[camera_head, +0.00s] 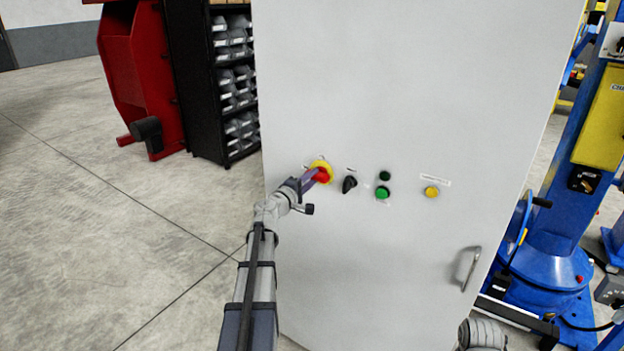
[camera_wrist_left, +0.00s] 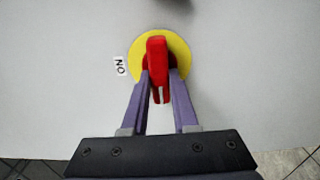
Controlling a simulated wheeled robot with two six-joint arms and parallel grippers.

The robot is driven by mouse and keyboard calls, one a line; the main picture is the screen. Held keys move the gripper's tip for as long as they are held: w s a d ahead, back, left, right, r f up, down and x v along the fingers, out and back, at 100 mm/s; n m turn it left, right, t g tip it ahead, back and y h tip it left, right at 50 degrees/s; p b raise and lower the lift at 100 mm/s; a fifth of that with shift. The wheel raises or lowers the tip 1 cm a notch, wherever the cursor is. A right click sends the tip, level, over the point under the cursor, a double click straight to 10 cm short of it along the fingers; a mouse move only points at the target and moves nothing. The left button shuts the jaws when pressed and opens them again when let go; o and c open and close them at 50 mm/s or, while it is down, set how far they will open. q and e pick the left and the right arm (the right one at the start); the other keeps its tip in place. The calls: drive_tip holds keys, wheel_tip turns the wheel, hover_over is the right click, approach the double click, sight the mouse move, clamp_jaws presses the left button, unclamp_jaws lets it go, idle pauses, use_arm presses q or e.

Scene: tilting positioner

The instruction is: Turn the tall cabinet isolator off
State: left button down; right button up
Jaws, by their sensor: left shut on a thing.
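The tall grey cabinet (camera_head: 400,90) fills the middle of the head view. Its isolator is a red handle (camera_head: 321,175) on a yellow disc (camera_head: 322,163) at the left of the control row. In the left wrist view the red handle (camera_wrist_left: 157,62) stands upright in the picture across the yellow disc (camera_wrist_left: 178,46). An ON label (camera_wrist_left: 120,66) is just left of the disc there. My left gripper (camera_head: 312,177) is shut on the handle, with one purple finger on each side of it. My right gripper does not show.
Right of the isolator are a black selector knob (camera_head: 349,184), a green button (camera_head: 382,192) and a yellow button (camera_head: 431,191). A door handle (camera_head: 470,269) is lower right. Black shelving with bins (camera_head: 215,85) stands left; a blue machine (camera_head: 546,245) stands right. Floor at left is clear.

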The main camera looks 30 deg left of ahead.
use_arm(q)
drive_tip(key=c, duration=0.7)
unclamp_jaws()
drive_tip(key=s, duration=0.8)
drive_tip(key=shift+w, duration=0.1)
